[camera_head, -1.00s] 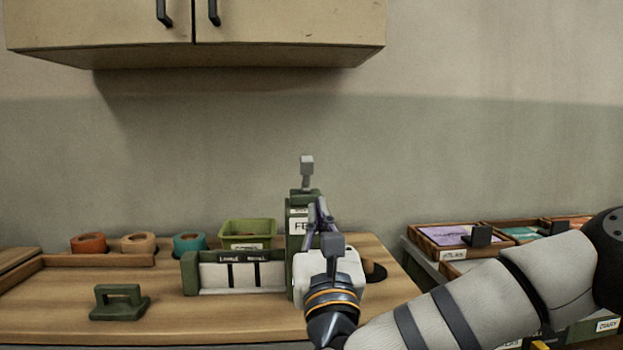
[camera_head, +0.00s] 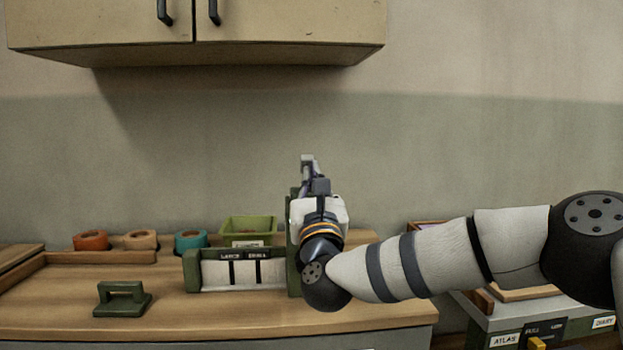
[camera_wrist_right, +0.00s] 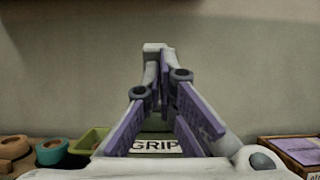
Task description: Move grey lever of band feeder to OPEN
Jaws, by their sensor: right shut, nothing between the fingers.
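The band feeder (camera_head: 294,270) is a green upright housing on the wooden counter, mostly hidden behind my right arm. The top of its grey lever (camera_head: 307,159) shows just above my right gripper (camera_head: 309,175) in the head view. In the right wrist view the pale lever head (camera_wrist_right: 157,47) stands beyond the fingertips of my right gripper (camera_wrist_right: 164,82). The fingers converge, shut and empty, at or just in front of the lever; I cannot tell whether they touch it. A "GRIP" label (camera_wrist_right: 157,146) shows below between the fingers. My left gripper is not in view.
A label holder (camera_head: 215,276), a green tray (camera_head: 248,229), several tape rolls (camera_head: 190,240) and a green handled block (camera_head: 121,299) stand left on the counter (camera_head: 60,315). A wall cabinet (camera_head: 290,30) hangs above. Right of the counter is a lower unit with trays.

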